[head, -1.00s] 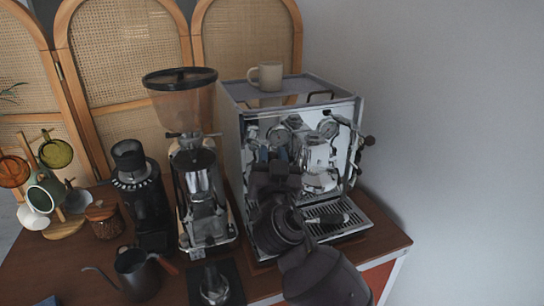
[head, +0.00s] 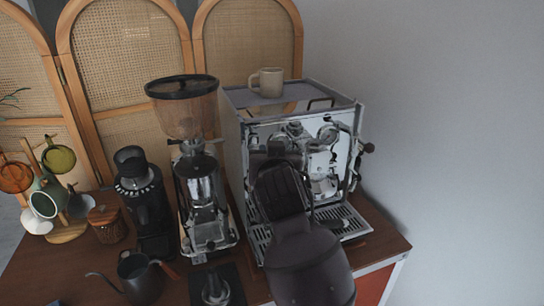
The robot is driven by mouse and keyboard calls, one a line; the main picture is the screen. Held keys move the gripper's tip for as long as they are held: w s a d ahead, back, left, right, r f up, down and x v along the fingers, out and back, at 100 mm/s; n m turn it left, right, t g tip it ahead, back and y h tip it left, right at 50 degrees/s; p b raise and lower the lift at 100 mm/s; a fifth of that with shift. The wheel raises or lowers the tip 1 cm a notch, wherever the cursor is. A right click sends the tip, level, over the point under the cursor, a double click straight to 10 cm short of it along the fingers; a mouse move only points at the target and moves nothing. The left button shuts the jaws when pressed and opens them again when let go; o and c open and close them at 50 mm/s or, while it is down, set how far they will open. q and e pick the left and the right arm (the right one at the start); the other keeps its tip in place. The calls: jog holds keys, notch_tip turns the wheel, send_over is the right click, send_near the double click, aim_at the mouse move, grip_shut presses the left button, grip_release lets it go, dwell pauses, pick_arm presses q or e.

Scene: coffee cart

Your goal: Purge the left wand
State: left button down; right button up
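The chrome espresso machine (head: 345,130) stands on the right part of the wooden cart. My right arm comes in from the bottom and covers the left half of the machine's front. My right gripper (head: 276,150) is at the machine's upper left front, mostly hidden behind my own wrist. I cannot see whether its fingers are open or shut, or whether they touch anything. The left wand and its knob are hidden behind my arm. A dark knob (head: 368,147) sticks out at the machine's right side. My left gripper is not in view.
A beige mug (head: 267,82) stands on the machine's top. The drip tray (head: 352,220) shows right of my arm. A tall grinder (head: 203,195), a smaller black grinder (head: 143,200), a kettle (head: 140,275) and a mug tree (head: 62,232) stand to the left.

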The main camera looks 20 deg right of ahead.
dwell(0.4)
jog(key=o, duration=0.9)
